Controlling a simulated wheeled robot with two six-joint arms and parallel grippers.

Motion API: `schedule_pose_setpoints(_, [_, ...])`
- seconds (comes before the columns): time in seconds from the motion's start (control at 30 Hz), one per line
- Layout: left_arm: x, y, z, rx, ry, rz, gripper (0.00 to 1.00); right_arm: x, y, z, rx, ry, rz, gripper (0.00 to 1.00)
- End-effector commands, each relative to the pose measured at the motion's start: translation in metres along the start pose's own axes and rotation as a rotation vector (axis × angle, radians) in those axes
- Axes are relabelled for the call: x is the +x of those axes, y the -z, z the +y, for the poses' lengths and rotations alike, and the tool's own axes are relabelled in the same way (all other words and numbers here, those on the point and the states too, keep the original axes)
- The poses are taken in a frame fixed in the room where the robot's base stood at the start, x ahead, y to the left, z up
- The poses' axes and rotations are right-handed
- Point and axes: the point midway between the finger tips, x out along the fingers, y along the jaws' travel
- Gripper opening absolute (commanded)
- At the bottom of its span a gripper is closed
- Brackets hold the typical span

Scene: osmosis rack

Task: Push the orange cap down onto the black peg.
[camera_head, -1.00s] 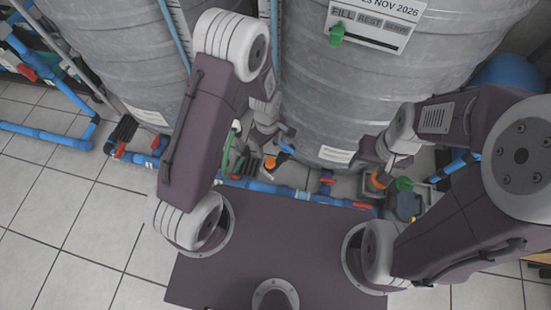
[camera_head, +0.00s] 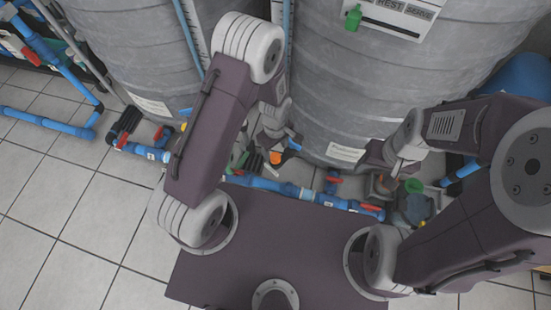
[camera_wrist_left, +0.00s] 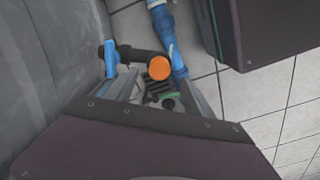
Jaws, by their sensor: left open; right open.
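The orange cap (camera_wrist_left: 159,68) shows in the left wrist view as a round face at the end of a short black stub, which I take for the black peg (camera_wrist_left: 138,54). How far down the cap sits on it, I cannot tell. In the head view the cap (camera_head: 275,157) is just below my left gripper (camera_head: 274,138). My right gripper (camera_head: 385,172) is open at the right, above a partly hidden pale orange part (camera_head: 391,183).
Large grey tanks (camera_head: 365,95) stand close behind both grippers. Blue pipes (camera_head: 270,183) with red valve handles (camera_head: 333,179) run along the floor in front. A green part (camera_head: 413,185) is near the right gripper. The tiled floor (camera_head: 70,215) at left is open.

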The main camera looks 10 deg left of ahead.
Motion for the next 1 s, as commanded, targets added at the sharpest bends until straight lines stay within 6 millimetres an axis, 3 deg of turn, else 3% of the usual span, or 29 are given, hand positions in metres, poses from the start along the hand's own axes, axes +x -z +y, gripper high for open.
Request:
schedule_pose_setpoints(0.17, [0.004, 0.000, 0.000, 0.000, 0.000, 0.000, 0.61, 0.003, 0.000, 0.000, 0.000, 0.000, 0.000, 0.60])
schedule_pose_setpoints(0.4, [0.043, 0.000, 0.001, 0.000, 0.000, 0.000, 0.61, 0.041, -0.004, 0.001, 0.000, 0.000, 0.000, 0.60])
schedule_pose_setpoints(0.5, [0.054, 0.000, 0.001, 0.000, -0.001, 0.000, 0.61, 0.047, -0.005, 0.001, 0.000, 0.000, 0.000, 0.60])
schedule_pose_setpoints(0.83, [0.051, 0.000, 0.001, 0.000, -0.001, 0.000, 0.61, 0.044, -0.004, 0.001, 0.000, 0.000, 0.000, 0.60])
schedule_pose_setpoints(0.87, [0.051, 0.000, 0.001, 0.000, -0.001, 0.000, 0.56, 0.044, -0.004, 0.001, 0.000, 0.000, 0.000, 0.60])
schedule_pose_setpoints(1.0, [0.051, 0.000, 0.001, 0.000, 0.000, 0.000, 0.17, 0.044, -0.004, 0.001, 0.000, 0.000, 0.000, 0.60])
